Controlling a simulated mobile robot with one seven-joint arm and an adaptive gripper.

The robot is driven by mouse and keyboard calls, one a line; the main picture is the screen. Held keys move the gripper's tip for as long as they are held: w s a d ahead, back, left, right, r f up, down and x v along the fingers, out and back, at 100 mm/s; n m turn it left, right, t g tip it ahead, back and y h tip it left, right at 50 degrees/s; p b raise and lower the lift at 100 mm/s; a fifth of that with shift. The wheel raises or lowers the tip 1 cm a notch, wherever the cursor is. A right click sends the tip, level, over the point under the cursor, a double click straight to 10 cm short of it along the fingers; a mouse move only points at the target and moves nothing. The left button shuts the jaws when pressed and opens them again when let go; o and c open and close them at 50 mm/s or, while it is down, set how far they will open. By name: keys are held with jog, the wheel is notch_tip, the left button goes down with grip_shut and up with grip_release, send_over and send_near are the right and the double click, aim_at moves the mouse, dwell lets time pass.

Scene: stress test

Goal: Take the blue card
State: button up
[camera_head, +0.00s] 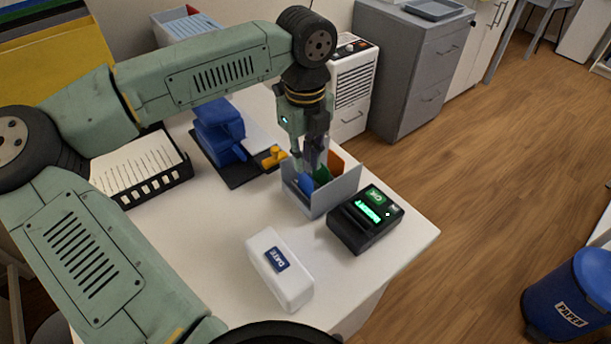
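The blue card (305,184) stands in a small grey open-topped box (330,197) on the white table. A green card (322,175) and an orange card (336,161) stand in the same box, to the right of the blue one. My gripper (309,167) points down over the box, its fingertips at the cards' upper edges. It is too small and dark here to tell whether the fingers are apart or touching a card. The lower part of the blue card is hidden by the box's front wall.
A black terminal with a green display (366,219) stands right of the box. A white block labelled DATE (280,268) lies in front. Behind and left are a blue device (219,133), a yellow piece (274,157) and a black tray of paper (140,168).

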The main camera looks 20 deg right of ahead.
aim_at(305, 172)
jog(key=shift+f+b, duration=1.8)
jog(key=shift+f, duration=0.15)
jog(key=shift+r, duration=0.1)
grip_shut()
jog(key=shift+r+p, duration=1.2)
jog(key=shift+r, duration=1.3)
jog(key=shift+r+p, duration=1.25)
jog(key=shift+r, duration=1.25)
